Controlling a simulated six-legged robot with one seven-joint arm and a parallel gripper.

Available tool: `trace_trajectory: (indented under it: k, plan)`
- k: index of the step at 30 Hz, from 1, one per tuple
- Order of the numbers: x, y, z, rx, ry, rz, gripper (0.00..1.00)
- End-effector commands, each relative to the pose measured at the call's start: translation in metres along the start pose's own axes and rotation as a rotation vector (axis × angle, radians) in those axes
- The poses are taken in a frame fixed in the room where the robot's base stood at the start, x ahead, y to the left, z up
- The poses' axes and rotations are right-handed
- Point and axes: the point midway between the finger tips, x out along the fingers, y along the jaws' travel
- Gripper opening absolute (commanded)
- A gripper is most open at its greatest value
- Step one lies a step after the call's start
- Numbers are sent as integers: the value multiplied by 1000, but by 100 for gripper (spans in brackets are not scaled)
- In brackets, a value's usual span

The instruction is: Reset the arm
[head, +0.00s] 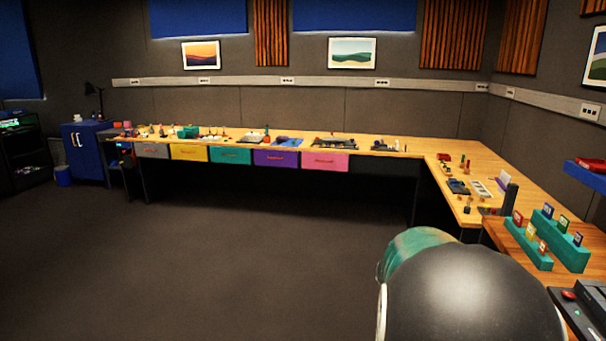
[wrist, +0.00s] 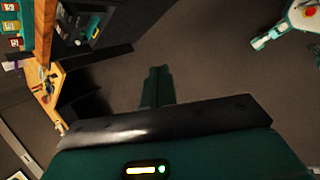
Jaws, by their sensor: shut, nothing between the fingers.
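My gripper (wrist: 157,88) shows in the wrist view as teal fingers closed together at the middle, with nothing between them. It points out over bare dark floor and touches nothing in view. In the head view the fingers are not visible; a large black rounded part of my arm with a teal piece fills the lower right. A black device with a red ball (head: 569,295), perhaps the trackball panel, sits on the bench at the lower right edge, partly cut off by the frame.
A long wooden bench (head: 455,148) with coloured drawers runs along the back wall and turns down the right side. Teal card holders (head: 560,240) stand at its near right end. A wooden edge (wrist: 45,32) shows left in the wrist view. The floor (head: 200,260) is clear.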

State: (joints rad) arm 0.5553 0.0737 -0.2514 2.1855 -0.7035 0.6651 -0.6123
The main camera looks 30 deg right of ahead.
Motion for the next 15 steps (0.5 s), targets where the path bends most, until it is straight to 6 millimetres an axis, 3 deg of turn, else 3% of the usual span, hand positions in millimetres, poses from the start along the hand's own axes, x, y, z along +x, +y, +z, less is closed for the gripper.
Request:
trace_trajectory:
  k: [1,6,10,15]
  plan:
    - [-28,-11,-18,43,58,5,0]
    - [-107,-59,-61,185,231,-34,0]
    - [-163,-104,-82,274,356,-96,0]
    - [-229,-171,-92,362,504,-212,0]
